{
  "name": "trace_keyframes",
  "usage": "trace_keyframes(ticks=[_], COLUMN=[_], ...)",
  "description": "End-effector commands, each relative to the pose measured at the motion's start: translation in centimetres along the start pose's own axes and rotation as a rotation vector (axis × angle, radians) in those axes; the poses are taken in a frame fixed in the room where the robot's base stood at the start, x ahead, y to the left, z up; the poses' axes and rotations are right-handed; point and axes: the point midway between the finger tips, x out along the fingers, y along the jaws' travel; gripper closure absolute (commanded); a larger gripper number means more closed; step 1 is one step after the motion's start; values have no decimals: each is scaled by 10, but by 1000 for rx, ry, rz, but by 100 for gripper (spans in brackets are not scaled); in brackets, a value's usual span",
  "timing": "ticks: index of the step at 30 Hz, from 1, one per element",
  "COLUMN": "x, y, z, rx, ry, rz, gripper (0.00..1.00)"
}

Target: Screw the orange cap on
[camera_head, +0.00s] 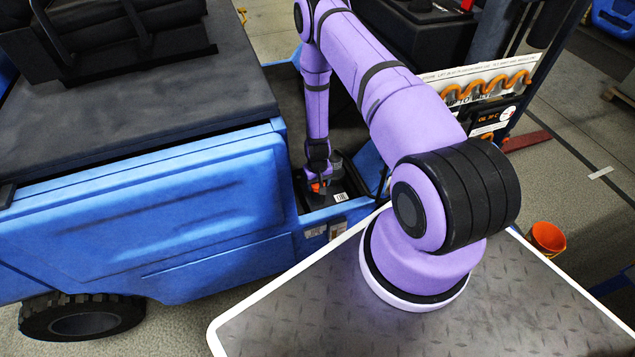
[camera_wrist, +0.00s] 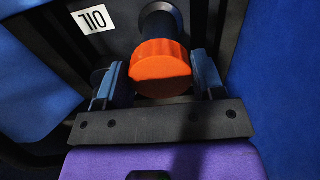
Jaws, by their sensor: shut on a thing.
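The orange cap (camera_wrist: 160,66) is between the two fingers of my gripper (camera_wrist: 157,78) in the wrist view, and the gripper is shut on it. A dark round neck (camera_wrist: 162,22) shows right behind the cap, in line with it. I cannot tell whether the cap is seated on the neck or just touching it. In the head view my gripper (camera_head: 319,176) points down into a recess of the blue vehicle (camera_head: 190,215). A bit of the orange cap (camera_head: 317,187) shows there, mostly hidden by the gripper.
Blue walls of the vehicle stand close on both sides. An orange bucket (camera_head: 546,238) is on the floor at the right, beyond my arm.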

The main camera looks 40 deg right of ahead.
Motion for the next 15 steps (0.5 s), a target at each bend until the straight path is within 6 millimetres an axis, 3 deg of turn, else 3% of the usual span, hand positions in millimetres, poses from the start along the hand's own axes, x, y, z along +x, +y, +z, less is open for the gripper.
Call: trace_keyframes(ticks=[15], x=[3], y=[0], z=[0], rx=[0], ry=[0], rz=[0], gripper=[60])
